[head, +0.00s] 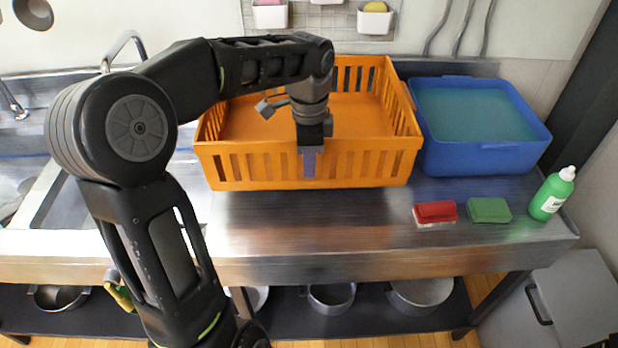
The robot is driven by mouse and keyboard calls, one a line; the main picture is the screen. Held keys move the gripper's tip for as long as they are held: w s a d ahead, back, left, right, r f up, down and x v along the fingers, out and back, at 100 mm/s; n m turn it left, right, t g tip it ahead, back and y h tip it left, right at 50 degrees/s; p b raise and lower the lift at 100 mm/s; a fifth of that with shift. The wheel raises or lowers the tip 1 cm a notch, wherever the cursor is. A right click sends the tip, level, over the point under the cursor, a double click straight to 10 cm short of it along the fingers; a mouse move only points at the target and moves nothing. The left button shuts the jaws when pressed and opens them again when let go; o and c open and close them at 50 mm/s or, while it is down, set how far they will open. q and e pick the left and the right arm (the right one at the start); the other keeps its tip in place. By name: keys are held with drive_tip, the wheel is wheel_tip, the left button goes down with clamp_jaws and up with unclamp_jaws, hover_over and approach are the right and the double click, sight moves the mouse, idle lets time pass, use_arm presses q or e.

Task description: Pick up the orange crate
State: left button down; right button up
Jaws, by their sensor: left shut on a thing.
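The orange crate (372,169) is a slatted, open-topped box on the steel counter. It stands in the middle, and its inside looks empty where it shows. My left arm reaches over it from the left. My left gripper (310,165) is at the crate's front wall, shut on the rim near the middle, with a finger showing on the outer face. The arm hides part of the crate's left and back sides. I cannot tell whether the crate's bottom is clear of the counter. My right gripper is not in view.
A blue tub (490,157) of bluish liquid stands close at the crate's right. A red sponge (435,211), a green sponge (489,210) and a green bottle (552,194) are at the front right. The steel counter (300,235) is bare before the crate. A sink and tap (122,42) are at left.

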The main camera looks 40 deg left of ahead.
use_arm(q)
wheel_tip(320, 180, up, 3)
drive_tip(key=shift+w+f, duration=0.1)
drive_tip(key=shift+f, duration=0.1)
drive_tip(key=shift+d+f, duration=0.1)
idle(0.5)
